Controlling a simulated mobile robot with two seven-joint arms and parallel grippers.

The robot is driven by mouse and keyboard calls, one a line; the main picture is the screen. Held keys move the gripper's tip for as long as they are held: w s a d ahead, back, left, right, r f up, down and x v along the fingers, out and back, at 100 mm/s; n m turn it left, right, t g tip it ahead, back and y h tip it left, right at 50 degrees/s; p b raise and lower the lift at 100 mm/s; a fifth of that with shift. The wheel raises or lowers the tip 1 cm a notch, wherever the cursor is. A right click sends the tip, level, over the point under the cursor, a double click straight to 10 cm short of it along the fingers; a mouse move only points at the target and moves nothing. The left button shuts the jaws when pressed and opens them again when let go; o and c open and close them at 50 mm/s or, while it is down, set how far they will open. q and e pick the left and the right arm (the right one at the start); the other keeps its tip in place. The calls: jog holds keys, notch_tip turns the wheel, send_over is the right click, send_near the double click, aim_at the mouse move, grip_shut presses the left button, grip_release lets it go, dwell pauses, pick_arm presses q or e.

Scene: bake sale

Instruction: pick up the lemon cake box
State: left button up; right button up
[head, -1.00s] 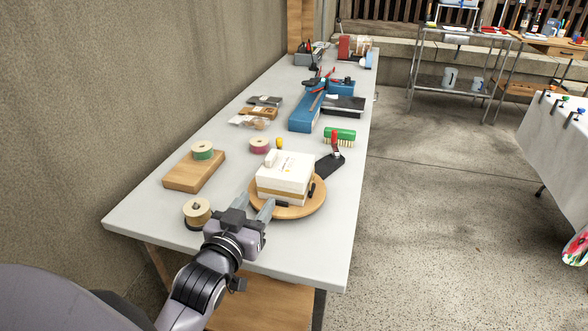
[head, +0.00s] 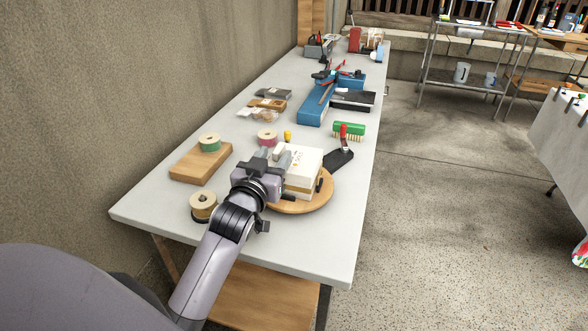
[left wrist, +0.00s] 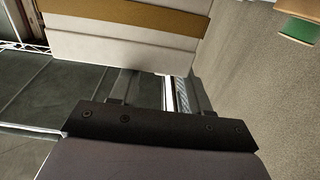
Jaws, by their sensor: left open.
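The lemon cake box (head: 306,160) is white with a gold band and printing on its top. It sits on a round wooden board (head: 302,207) near the front of the table. My left gripper (head: 276,154) is open at the box's left side, covering part of it. I cannot tell whether the fingers touch it. In the left wrist view the box (left wrist: 120,42) fills the upper middle, with its gold band across it, just beyond the gripper fingers (left wrist: 148,88). My right gripper is not in view.
On the table (head: 250,245) are a beige tape roll (head: 203,206), a wooden block (head: 199,163) with a green roll (head: 210,142), a pink roll (head: 267,137), a green brush (head: 349,129) and a black tool (head: 339,159). A long blue item (head: 315,108) lies farther back.

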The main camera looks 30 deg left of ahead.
aim_at(277, 149)
pick_arm(q)
jog(key=shift+x, duration=1.65)
grip_shut()
jog(key=shift+r, duration=0.2)
